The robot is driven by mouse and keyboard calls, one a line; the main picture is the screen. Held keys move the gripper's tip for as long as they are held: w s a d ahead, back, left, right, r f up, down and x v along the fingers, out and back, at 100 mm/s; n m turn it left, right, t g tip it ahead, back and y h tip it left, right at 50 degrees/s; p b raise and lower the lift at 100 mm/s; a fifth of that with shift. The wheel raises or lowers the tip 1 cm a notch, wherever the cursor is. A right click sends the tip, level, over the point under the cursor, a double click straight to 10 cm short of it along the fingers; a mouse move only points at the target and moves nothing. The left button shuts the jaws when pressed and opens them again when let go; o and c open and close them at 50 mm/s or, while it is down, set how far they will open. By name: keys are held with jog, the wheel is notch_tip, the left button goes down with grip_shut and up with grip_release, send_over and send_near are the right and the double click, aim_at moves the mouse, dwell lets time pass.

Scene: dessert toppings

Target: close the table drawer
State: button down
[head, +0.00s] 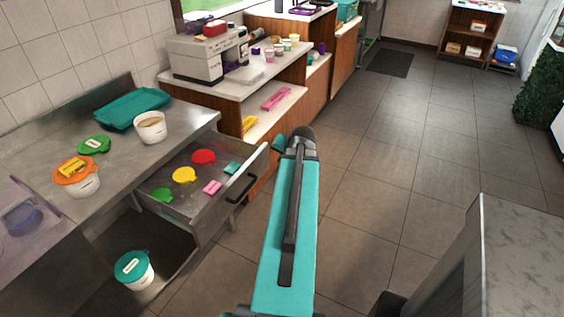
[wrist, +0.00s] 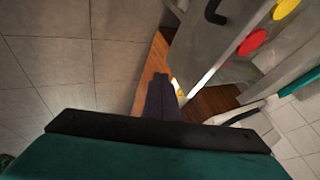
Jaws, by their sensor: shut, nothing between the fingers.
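The metal table drawer (head: 205,222) is pulled out from under the steel table (head: 50,150). Its black handle (head: 241,187) is on the front panel, facing right. In the wrist view the drawer front (wrist: 222,72) and the handle (wrist: 214,12) show at upper right. My gripper (wrist: 162,85) is shut and empty, beyond the far end of the drawer front and apart from the handle. In the head view my teal arm reaches up right of the drawer and mostly hides the gripper.
Inside the drawer lie red (head: 203,157), yellow (head: 184,175) and green (head: 161,195) lids, a pink box (head: 212,187) and a teal box (head: 232,168). A tub (head: 134,270) stands on the lower shelf. A wooden counter (head: 290,100) is behind. Floor (head: 400,150) at right is clear.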

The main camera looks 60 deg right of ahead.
jog(key=p, duration=0.1)
send_near(267, 163)
notch_tip(267, 163, down, 3)
jog(key=s+d, duration=0.1)
jog(key=s, duration=0.1)
jog(key=shift+w+d+p, duration=0.15)
jog(key=shift+w+p, duration=0.75)
jog(key=shift+w, duration=1.1)
